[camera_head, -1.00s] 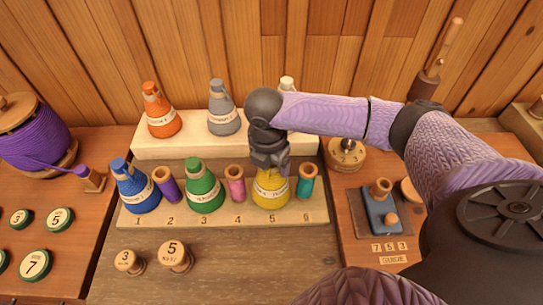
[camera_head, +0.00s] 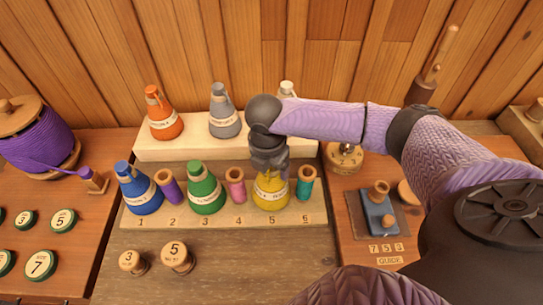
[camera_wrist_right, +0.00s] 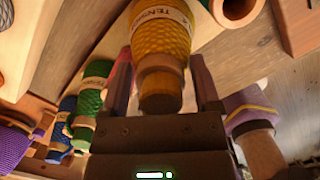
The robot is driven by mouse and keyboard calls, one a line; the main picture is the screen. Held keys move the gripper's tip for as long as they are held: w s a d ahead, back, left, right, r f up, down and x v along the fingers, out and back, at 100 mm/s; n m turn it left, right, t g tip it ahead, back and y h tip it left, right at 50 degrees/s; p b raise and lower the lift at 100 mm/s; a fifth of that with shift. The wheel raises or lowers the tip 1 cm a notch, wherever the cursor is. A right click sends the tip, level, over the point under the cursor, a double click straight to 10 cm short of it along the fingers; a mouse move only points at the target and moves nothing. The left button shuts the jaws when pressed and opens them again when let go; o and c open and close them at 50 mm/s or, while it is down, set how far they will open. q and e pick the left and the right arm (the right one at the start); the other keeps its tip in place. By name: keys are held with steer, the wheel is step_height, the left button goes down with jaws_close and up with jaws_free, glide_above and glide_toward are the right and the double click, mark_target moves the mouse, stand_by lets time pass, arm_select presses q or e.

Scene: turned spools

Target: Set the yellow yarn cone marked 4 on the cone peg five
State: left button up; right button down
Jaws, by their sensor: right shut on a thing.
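The yellow yarn cone (camera_head: 271,192) stands upright at the place labelled 5 on the front step of the wooden rack (camera_head: 190,222). My right gripper (camera_head: 271,172) comes down over it from above and is shut on its narrow wooden top. In the right wrist view the yellow cone (camera_wrist_right: 160,35) points its wooden tip between the two fingers of the right gripper (camera_wrist_right: 163,88). Peg five is hidden under the cone, so I cannot tell whether the cone is fully seated. The number on the cone is not readable. My left gripper is not in view.
A pink spool (camera_head: 236,186) and a teal spool (camera_head: 305,183) stand close on either side. Green (camera_head: 205,192) and blue (camera_head: 141,194) cones stand further left. Orange (camera_head: 164,118) and grey (camera_head: 224,116) cones stand on the back step. Two numbered knobs (camera_head: 177,257) stand in front.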

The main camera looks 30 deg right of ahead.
steer(key=shift+f, duration=0.55)
stand_by(0.4)
steer(key=shift+c, duration=0.3)
jaws_free()
steer(key=r+p, duration=0.3)
steer(key=p, duration=0.1)
steer(key=a+r+p, duration=0.1)
steer(key=r+p, duration=0.7)
steer(key=shift+s+a+p, duration=0.15)
steer(key=shift+s+p, duration=0.15)
steer(key=shift+f, duration=0.1)
